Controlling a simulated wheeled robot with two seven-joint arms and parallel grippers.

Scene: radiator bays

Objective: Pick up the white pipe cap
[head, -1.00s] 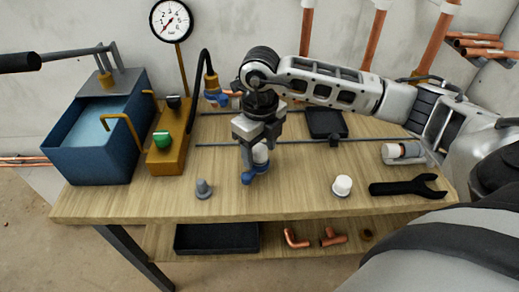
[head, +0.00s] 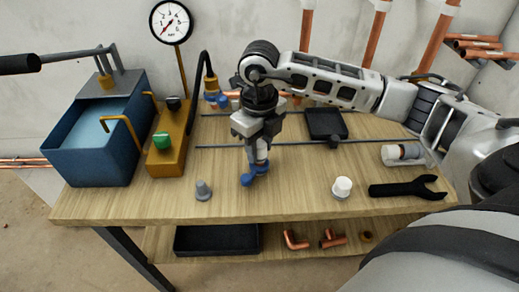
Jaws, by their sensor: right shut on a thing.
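The white pipe cap (head: 342,186) stands upright on the workbench top (head: 300,205), right of centre near the front edge. Nothing touches it. My right gripper (head: 258,163) points down over the middle of the bench, well left of the cap. It is shut on a small blue fitting (head: 248,180), which is partly hidden by the fingers. I cannot tell if the fitting touches the bench. My left gripper is not in view.
A grey plug (head: 203,191) stands left of my right gripper. A black wrench (head: 408,188) lies right of the cap, with a white roll-like part (head: 403,154) behind it. A blue tank (head: 100,150) and a brass block with a green knob (head: 167,150) fill the left side.

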